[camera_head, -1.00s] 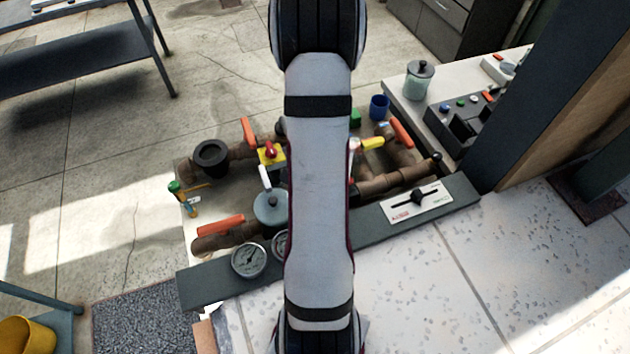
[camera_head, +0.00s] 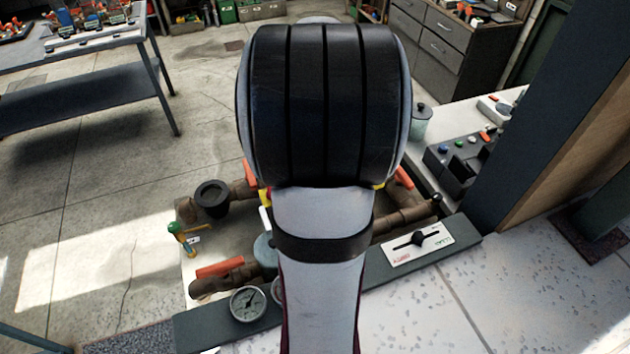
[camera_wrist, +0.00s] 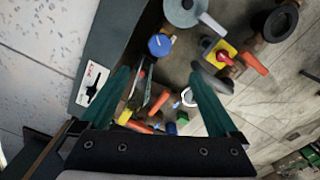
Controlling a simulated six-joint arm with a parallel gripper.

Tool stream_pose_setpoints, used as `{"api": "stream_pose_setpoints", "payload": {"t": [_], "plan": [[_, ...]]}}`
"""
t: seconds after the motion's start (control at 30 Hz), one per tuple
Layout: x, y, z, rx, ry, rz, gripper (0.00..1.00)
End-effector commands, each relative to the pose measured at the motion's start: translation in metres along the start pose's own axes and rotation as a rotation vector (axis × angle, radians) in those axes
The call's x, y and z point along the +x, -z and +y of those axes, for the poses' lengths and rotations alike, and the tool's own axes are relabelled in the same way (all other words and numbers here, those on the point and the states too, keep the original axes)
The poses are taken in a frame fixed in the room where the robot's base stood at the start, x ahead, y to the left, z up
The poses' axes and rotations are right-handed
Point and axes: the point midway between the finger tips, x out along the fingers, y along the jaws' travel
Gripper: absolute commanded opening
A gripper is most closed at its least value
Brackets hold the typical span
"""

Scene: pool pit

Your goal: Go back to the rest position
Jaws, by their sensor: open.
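My gripper (camera_wrist: 158,76) shows in the wrist view with its two teal fingers wide apart. Nothing is held between them. It hangs above the pit of pipes, apart from the valves as far as I can tell. In the head view my arm fills the middle and hides the centre of the pit. The gripper itself is hidden there.
The pit has brown pipes, a pressure gauge (camera_head: 248,304), a black round fitting (camera_head: 212,198) and a grey front ledge with a switch plate (camera_head: 417,244). A grey control box (camera_head: 455,165) stands on the right counter. A dark post (camera_head: 545,95) rises at right. Open floor lies left.

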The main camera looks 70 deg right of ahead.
Motion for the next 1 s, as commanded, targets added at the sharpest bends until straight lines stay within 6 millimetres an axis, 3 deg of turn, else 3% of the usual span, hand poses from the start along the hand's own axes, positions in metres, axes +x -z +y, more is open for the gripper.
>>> {"api": "stream_pose_setpoints", "payload": {"t": [0.17, 0.27, 0.37, 0.43, 0.5, 0.6, 0.7, 0.77, 1.0], "plan": [[0.000, 0.000, 0.000, -0.001, 0.000, 0.000, 0.97], [-0.006, -0.024, -0.009, -0.080, 0.007, -0.004, 0.97], [-0.023, -0.101, -0.022, -0.332, 0.022, -0.024, 0.97], [-0.033, -0.170, -0.013, -0.571, 0.033, -0.050, 0.97], [-0.038, -0.229, 0.012, -0.817, 0.040, -0.080, 0.97], [-0.038, -0.286, 0.061, -1.127, 0.046, -0.124, 0.97], [-0.034, -0.309, 0.097, -1.320, 0.045, -0.156, 0.97], [-0.032, -0.314, 0.108, -1.379, 0.045, -0.165, 0.97], [-0.032, -0.316, 0.113, -1.400, 0.043, -0.171, 0.97]]}}
